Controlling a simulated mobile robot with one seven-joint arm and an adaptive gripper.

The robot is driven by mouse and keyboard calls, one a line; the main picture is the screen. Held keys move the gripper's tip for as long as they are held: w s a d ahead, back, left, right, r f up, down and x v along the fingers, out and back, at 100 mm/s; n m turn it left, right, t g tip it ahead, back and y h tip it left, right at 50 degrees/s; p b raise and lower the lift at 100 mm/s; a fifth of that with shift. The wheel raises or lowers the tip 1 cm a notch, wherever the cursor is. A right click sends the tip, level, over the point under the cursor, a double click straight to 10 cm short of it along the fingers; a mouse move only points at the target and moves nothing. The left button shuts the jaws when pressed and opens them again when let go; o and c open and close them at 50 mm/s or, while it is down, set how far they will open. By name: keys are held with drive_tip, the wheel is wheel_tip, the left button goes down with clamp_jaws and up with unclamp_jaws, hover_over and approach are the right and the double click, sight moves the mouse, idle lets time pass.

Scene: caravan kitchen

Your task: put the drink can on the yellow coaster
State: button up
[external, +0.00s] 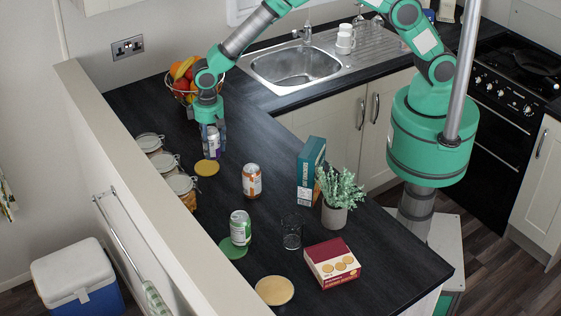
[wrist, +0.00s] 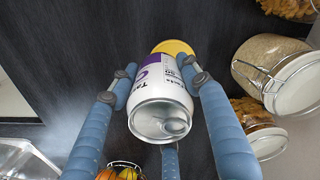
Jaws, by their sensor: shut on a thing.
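My gripper (external: 208,143) is shut on a white and purple drink can (external: 213,139), near the left side of the counter. In the wrist view the blue fingers of my gripper (wrist: 158,78) clasp both sides of the can (wrist: 160,90), its silver top facing the camera. The yellow coaster (external: 207,168) lies just below the can in the external picture. In the wrist view the yellow coaster (wrist: 174,46) shows beyond the can's far end, partly hidden by it. The can looks upright; the gap under it is hard to judge.
Lidded jars (external: 165,165) line the low wall at left. A fruit bowl (external: 183,80) stands behind my gripper. An orange can (external: 252,181) stands to the right. Nearer are a green can (external: 240,228) on a green coaster (external: 233,251), a glass (external: 291,235) and a tan coaster (external: 275,290).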

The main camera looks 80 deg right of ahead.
drive_tip(key=shift+w+a+f, duration=0.1)
drive_tip(key=shift+w+a, duration=0.15)
drive_tip(key=shift+w, duration=0.35)
drive_tip(key=shift+w+a, duration=0.2)
drive_tip(key=shift+w, duration=0.4)
drive_tip(key=shift+f, duration=1.75)
drive_tip(key=shift+f, duration=0.15)
drive_tip(key=o, duration=1.4)
wheel_tip(320, 180, up, 12)
drive_tip(key=shift+s+r, duration=0.1)
drive_tip(key=shift+r, duration=0.05)
